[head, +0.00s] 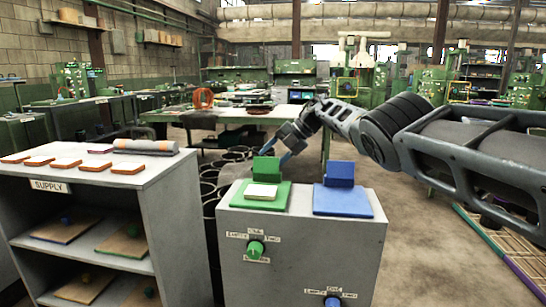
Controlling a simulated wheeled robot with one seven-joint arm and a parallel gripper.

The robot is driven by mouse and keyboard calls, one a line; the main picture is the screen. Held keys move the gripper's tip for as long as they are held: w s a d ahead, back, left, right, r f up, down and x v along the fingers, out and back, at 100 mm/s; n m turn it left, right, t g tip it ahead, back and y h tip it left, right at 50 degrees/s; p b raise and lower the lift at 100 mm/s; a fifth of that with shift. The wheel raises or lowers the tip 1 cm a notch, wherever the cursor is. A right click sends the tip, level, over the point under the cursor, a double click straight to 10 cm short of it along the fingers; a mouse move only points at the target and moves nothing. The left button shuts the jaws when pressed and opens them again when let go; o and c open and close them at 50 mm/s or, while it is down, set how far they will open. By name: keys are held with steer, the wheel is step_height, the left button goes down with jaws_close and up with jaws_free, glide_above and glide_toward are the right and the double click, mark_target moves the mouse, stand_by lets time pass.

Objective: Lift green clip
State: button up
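The green clip stands on top of a grey cabinet (302,262). It has a flat green base (240,200) and an upright green block (266,169) at its back. A cream pad (262,191) lies on the base in front of the block. My gripper (284,155) is small in the head view, just above and to the right of the green block. It points down and left, and seems to be behind the clip. Its fingers are too small and partly hidden, so I cannot tell whether they are open or touching the clip.
A blue clip (340,175) stands right of the green one. A green knob (255,248) and a blue knob (332,302) are on the cabinet front. A supply shelf (170,195) on the left holds several orange-edged slabs (67,164) and a grey roll (146,146).

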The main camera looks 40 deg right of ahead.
steer(key=shift+r, duration=0.1)
steer(key=shift+s+d+r+p, duration=0.4)
steer(key=shift+r+p, duration=0.1)
steer(key=shift+p, duration=0.3)
steer(key=p+v, duration=0.1)
steer(key=v, duration=0.5)
steer(key=shift+s, duration=0.1)
steer(key=shift+r+p, duration=0.15)
steer(key=shift+p, duration=0.15)
